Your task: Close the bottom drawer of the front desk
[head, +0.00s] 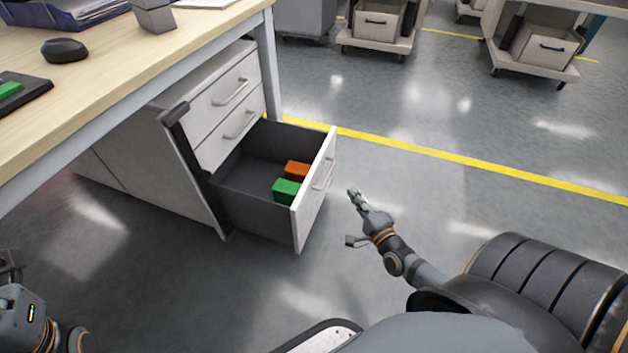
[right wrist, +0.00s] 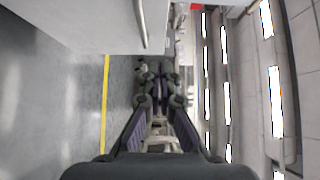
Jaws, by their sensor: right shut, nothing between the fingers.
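The bottom drawer (head: 316,190) of the white drawer unit under the desk is pulled well out, with its grey inside showing. An orange block (head: 297,170) and a green block (head: 287,190) lie in it. My right gripper (head: 353,192) is shut and empty, a little to the right of the drawer's front and apart from it. In the right wrist view the fingers (right wrist: 158,70) are together, and a white panel with a handle (right wrist: 141,25) shows at the upper left. At the lower left of the head view, part of my left arm shows; its fingertips are not clear.
The two upper drawers (head: 228,104) are shut. The desk top (head: 120,50) holds a black mouse (head: 64,50) and a blue tray (head: 75,12). A yellow line (head: 450,158) crosses the open grey floor. Trolleys with boxes (head: 376,25) stand at the back.

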